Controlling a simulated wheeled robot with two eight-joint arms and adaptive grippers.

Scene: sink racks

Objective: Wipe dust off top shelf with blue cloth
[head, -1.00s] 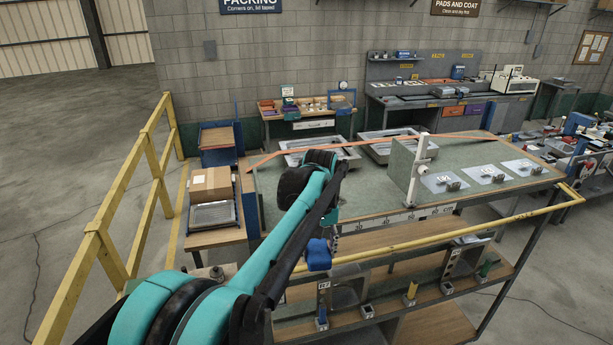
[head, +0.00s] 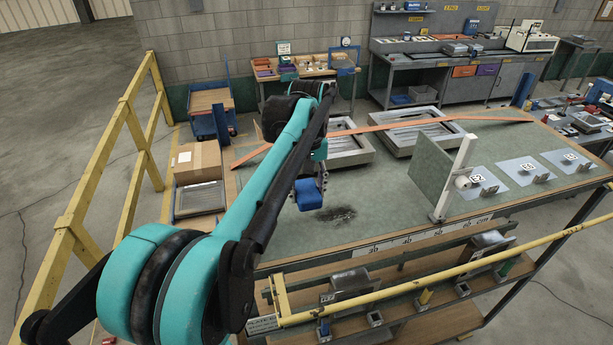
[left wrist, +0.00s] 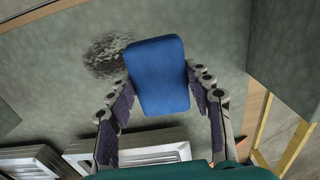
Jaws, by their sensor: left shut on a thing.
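The blue cloth (head: 308,194), a folded pad, is held by my left gripper (head: 319,178) over the green top shelf (head: 390,205). In the left wrist view the cloth (left wrist: 159,76) sits between the two fingers of the gripper (left wrist: 160,95). A dark dust patch (head: 336,214) lies on the shelf just right of the cloth in the head view. It also shows beside the cloth in the left wrist view (left wrist: 110,54). I cannot tell whether the cloth touches the shelf. My right gripper is not in view.
Two metal trays (head: 430,132) stand at the back of the shelf, with an orange strip (head: 400,125) across them. An upright green panel with a white post (head: 453,178) stands right of the dust. A yellow rail (head: 430,268) runs along the front. The shelf between is clear.

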